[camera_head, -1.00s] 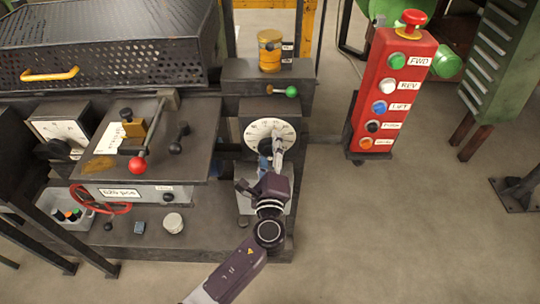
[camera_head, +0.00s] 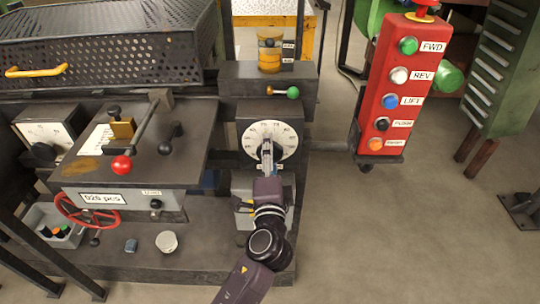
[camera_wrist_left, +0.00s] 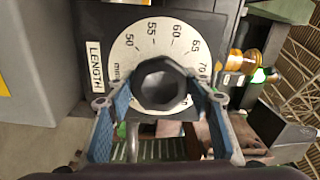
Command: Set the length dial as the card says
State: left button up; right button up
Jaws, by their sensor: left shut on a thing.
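The length dial (camera_head: 287,138) is a round white scale on a dark housing, just right of the workbench top. In the left wrist view the dial face (camera_wrist_left: 128,50) shows the marks 50, 55, 60, 65 and 70 beside a LENGTH label (camera_wrist_left: 97,67). Its dark faceted knob (camera_wrist_left: 160,84) sits between the blue-padded fingers. My left gripper (camera_head: 267,155) is shut on the knob; it also shows in the left wrist view (camera_wrist_left: 161,104). The knob's pointer is not clear. A white card (camera_head: 97,140) lies on the workbench top, its writing unreadable. My right gripper is out of view.
A red button box (camera_head: 392,85) stands to the right. A lever with a red ball (camera_head: 122,165) and a red handwheel (camera_head: 87,211) are to the left. A green-knobbed lever (camera_head: 292,92) is above the dial. Bare floor lies to the right.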

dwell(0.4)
pick_arm(q)
jog(key=o, duration=1.2)
jog(key=shift+c, duration=0.2)
jog(key=shift+s, duration=0.1)
jog(key=s, duration=1.2)
jog(key=shift+w+f, duration=0.1)
